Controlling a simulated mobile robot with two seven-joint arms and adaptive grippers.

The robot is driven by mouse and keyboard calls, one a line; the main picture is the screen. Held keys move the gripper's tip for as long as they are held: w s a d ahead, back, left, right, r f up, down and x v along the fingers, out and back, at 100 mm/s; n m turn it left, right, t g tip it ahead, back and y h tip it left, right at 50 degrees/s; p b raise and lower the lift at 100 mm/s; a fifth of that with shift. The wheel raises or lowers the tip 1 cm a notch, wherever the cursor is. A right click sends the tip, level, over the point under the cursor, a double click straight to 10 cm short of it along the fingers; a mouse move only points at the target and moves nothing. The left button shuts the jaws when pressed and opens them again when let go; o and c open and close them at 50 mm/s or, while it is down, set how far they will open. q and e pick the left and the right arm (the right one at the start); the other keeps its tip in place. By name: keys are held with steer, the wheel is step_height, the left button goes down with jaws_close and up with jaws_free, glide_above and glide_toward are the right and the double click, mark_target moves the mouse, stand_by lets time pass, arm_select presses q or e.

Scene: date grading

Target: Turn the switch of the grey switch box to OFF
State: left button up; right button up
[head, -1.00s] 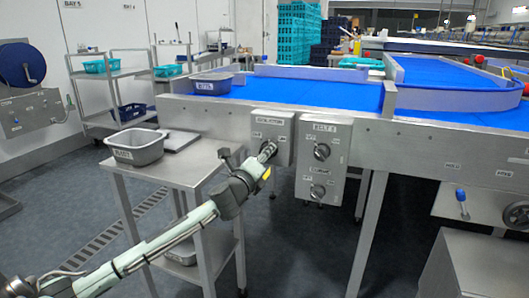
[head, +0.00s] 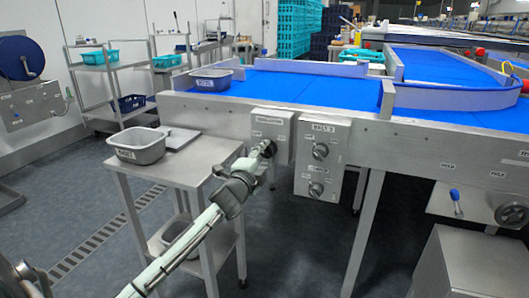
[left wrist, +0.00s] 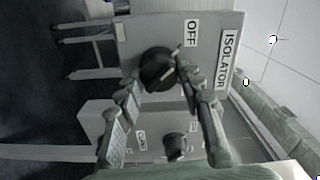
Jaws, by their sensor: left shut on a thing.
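The grey switch box (head: 284,120) hangs on the front of the conveyor frame. In the left wrist view it carries an ISOLATOR label, an OFF label and a black rotary switch (left wrist: 158,66). The pale mark on the switch points up and right in that view, towards the OFF label. My left gripper (head: 262,154) reaches the box from the front. In the left wrist view its fingers (left wrist: 158,77) are on either side of the switch, shut on it. In the head view the gripper hides most of the switch. My right gripper is not in view.
A second grey box (head: 333,135) with two knobs hangs close to the right. A steel side table (head: 195,170) with a grey tub (head: 137,155) stands left of my arm. The blue belt (head: 300,86) runs above the boxes.

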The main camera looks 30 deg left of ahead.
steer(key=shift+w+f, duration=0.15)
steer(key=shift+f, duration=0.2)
arm_select(q)
steer(key=shift+n, duration=0.3)
steer(key=o, duration=1.2)
steer(key=shift+c, duration=0.2)
steer(key=v, duration=1.2)
steer(key=shift+f, duration=0.1)
